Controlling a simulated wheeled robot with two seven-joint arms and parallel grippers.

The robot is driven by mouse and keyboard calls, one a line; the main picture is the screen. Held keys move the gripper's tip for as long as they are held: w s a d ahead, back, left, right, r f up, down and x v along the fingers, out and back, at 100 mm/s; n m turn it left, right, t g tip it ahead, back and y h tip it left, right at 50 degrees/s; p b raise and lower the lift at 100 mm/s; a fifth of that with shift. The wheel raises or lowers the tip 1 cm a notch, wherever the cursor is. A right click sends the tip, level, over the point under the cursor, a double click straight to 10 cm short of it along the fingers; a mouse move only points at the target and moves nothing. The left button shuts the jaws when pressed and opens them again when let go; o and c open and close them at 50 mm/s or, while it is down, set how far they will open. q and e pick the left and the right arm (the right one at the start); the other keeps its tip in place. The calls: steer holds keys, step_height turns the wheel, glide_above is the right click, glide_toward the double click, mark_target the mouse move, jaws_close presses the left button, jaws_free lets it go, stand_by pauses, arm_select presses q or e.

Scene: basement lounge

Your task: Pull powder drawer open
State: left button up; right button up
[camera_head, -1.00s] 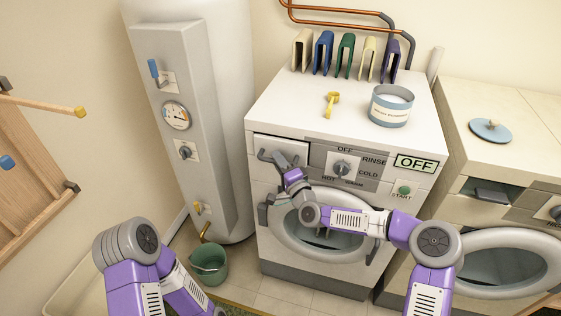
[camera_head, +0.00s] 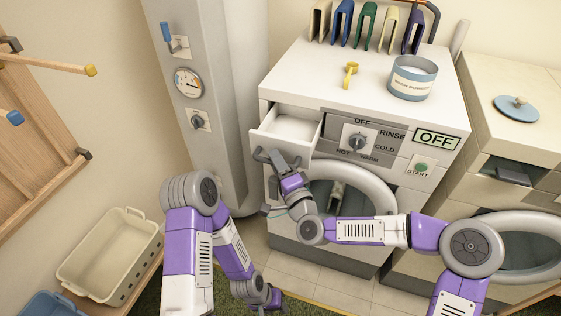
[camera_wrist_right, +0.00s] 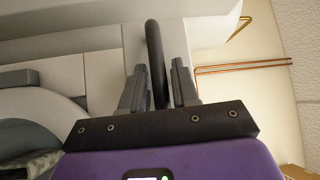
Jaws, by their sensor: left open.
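The white powder drawer (camera_head: 292,127) sticks out of the upper left of the washing machine front (camera_head: 340,178), and its empty-looking inside shows from above. My right gripper (camera_head: 276,160) is at the drawer front. In the right wrist view the dark upright bar of the drawer handle (camera_wrist_right: 156,65) stands between the two fingers of this gripper (camera_wrist_right: 160,88), which are closed in around it. My left gripper (camera_head: 270,299) is low in the head view, open and apart from the washing machine, near the floor mat.
A blue-white powder tub (camera_head: 412,80) and a yellow scoop (camera_head: 350,75) are on the machine top. Several coloured upright holders stand behind. The boiler (camera_head: 210,90) is left of the machine. A cream basin (camera_head: 110,257) sits at lower left. A second machine (camera_head: 515,150) stands right.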

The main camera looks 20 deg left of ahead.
steer(key=shift+o, duration=0.6)
steer(key=v, duration=0.7)
steer(key=shift+s+d+p, duration=0.2)
steer(key=shift+d+p, duration=0.05)
steer(key=shift+p, duration=0.15)
